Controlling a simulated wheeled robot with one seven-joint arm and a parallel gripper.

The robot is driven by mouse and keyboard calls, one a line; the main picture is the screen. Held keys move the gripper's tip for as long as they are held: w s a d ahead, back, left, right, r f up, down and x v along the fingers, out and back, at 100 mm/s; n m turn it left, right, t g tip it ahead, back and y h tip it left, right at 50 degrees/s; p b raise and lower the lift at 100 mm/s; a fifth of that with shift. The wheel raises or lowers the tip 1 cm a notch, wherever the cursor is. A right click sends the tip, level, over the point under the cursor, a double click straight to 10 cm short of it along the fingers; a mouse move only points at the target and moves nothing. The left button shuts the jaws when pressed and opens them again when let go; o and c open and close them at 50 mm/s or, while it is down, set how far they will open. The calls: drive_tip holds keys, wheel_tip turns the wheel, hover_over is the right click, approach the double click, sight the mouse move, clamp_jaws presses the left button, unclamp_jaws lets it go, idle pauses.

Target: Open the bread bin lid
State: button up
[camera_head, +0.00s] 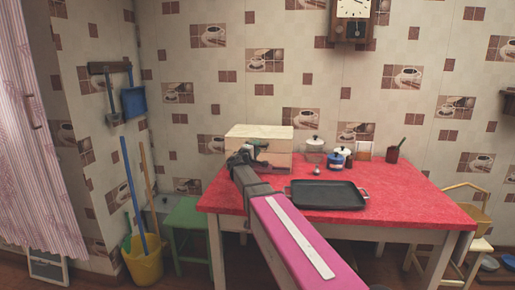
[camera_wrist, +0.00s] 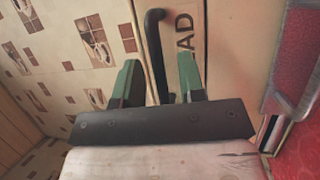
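The bread bin (camera_head: 278,133) is a cream box at the back left of the red table, and its lid looks shut. In the wrist view, the bin's pale front (camera_wrist: 225,60) fills the upper right, with the dark letters "AD" on it. A black bar handle (camera_wrist: 153,40) runs down the front. My gripper (camera_wrist: 160,75) is open, with one green finger on each side of the handle and visible gaps between. In the head view, my gripper (camera_head: 248,156) is at the bin's front, and my arm hides part of the bin.
A black tray pan (camera_head: 325,194) lies on the red table (camera_head: 405,198), right of my arm. A glass jar (camera_head: 314,151), small pots (camera_head: 337,159) and a dark red mug (camera_head: 392,154) stand right of the bin. A green stool (camera_head: 187,216) is left of the table.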

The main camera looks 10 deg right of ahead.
drive_tip(key=shift+w+d+r, duration=0.15)
drive_tip(key=shift+w+d, duration=0.25)
drive_tip(key=shift+w, duration=0.05)
clamp_jaws()
